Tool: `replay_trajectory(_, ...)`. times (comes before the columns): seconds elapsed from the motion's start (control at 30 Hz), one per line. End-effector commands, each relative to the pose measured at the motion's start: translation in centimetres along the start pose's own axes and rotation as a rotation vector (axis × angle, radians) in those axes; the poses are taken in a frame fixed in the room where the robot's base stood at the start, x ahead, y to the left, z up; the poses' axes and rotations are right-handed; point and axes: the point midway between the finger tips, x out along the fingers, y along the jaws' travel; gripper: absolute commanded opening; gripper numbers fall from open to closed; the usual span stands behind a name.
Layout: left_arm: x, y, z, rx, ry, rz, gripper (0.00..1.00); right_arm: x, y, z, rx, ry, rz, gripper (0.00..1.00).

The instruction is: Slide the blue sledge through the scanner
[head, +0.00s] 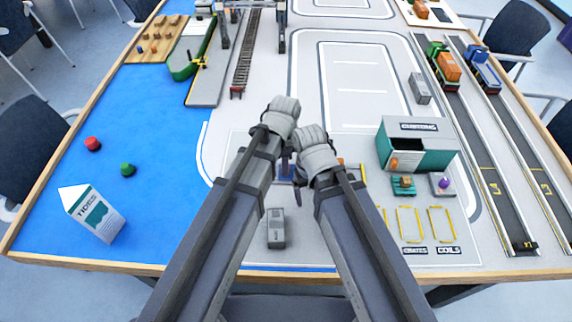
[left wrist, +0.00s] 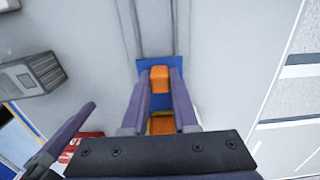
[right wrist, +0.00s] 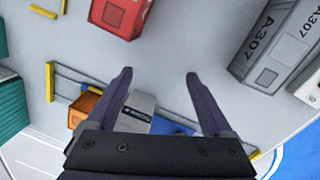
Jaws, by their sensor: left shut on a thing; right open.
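The blue sledge (left wrist: 145,66) shows in the left wrist view with an orange block (left wrist: 160,78) on it, in line with two thin rails. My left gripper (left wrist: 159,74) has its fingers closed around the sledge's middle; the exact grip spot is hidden. In the right wrist view a grey block-like part, seemingly the scanner (right wrist: 138,106), stands over the rail track, with blue pieces (right wrist: 178,128) and an orange crate (right wrist: 86,106) to its sides. My right gripper (right wrist: 158,75) is open and empty above it. In the head view my arms hide most of this.
In the head view a grey box (head: 276,228) stands in front, a teal customs shed (head: 425,148) at right, and a white carton (head: 94,213) at left.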

Motion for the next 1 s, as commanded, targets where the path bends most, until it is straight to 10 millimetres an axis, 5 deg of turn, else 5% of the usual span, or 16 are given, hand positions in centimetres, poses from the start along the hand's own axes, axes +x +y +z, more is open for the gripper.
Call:
replay_trajectory(0.1, 0.0, 0.0, 0.0, 0.000, 0.002, 0.001, 0.00, 0.0, 0.0, 0.0, 0.000, 0.000, 0.000, 0.86)
replay_trajectory(0.13, 0.0, 0.0, 0.0, 0.000, 0.002, 0.001, 0.30, 0.0, 0.0, 0.0, 0.000, 0.000, 0.000, 0.86)
replay_trajectory(0.37, 0.0, 0.0, 0.0, 0.000, 0.002, 0.000, 0.56, 0.0, 0.0, 0.0, 0.000, 0.000, 0.000, 0.86)
replay_trajectory(0.77, -0.4, 0.0, 0.0, 0.000, 0.002, 0.000, 0.57, -0.4, 0.0, 0.0, 0.000, 0.000, 0.000, 0.86)
replay_trajectory(1.0, -2.4, 0.0, -0.1, 0.000, 0.002, 0.000, 0.57, -2.4, 0.2, 0.1, 0.000, 0.000, 0.000, 0.86)
